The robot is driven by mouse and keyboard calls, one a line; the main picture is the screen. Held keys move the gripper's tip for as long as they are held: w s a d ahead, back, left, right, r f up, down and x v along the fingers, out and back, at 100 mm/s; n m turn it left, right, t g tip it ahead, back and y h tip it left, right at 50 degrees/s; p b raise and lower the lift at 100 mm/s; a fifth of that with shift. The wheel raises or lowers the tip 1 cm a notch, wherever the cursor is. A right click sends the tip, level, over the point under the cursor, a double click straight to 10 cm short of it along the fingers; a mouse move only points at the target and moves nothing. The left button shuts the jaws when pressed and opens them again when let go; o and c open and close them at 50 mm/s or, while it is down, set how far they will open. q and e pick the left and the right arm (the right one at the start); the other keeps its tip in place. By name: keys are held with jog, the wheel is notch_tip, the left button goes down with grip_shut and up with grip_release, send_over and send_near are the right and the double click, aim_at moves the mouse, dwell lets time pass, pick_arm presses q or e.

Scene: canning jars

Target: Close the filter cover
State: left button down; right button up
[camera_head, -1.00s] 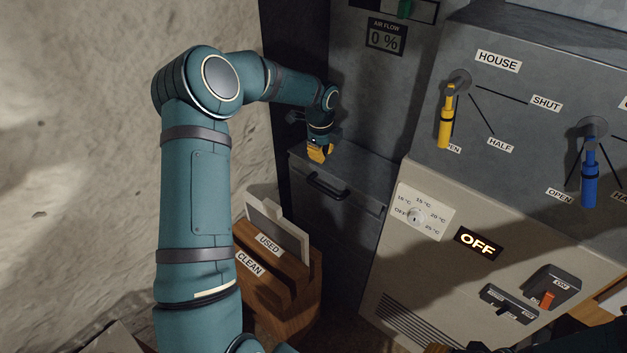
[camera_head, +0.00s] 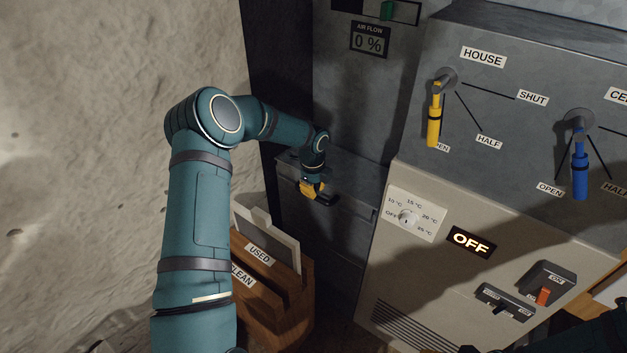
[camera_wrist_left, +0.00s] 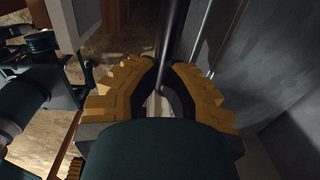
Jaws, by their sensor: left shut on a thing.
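The filter cover (camera_head: 345,222) is the dark grey front panel of the low housing below the air flow display in the head view. Its dark bar handle (camera_head: 326,200) is partly hidden by my gripper. My left gripper (camera_head: 311,192), with yellow fingers, is shut on the handle. In the left wrist view, the yellow fingers (camera_wrist_left: 160,88) close around a dark bar. I cannot tell from these views whether the cover sits fully flush. Only a dark part of my right arm shows at the bottom right; its fingers are not clear.
A wooden holder (camera_head: 290,300) labelled USED and CLEAN stands left of the housing, with a pale framed panel (camera_head: 268,240) in it. A rough wall (camera_head: 90,130) rises at left. A control cabinet (camera_head: 420,275) with yellow and blue levers stands at right.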

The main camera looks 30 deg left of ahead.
pick_arm(q)
jog(key=shift+f, duration=0.7)
jog(key=shift+f, duration=0.1)
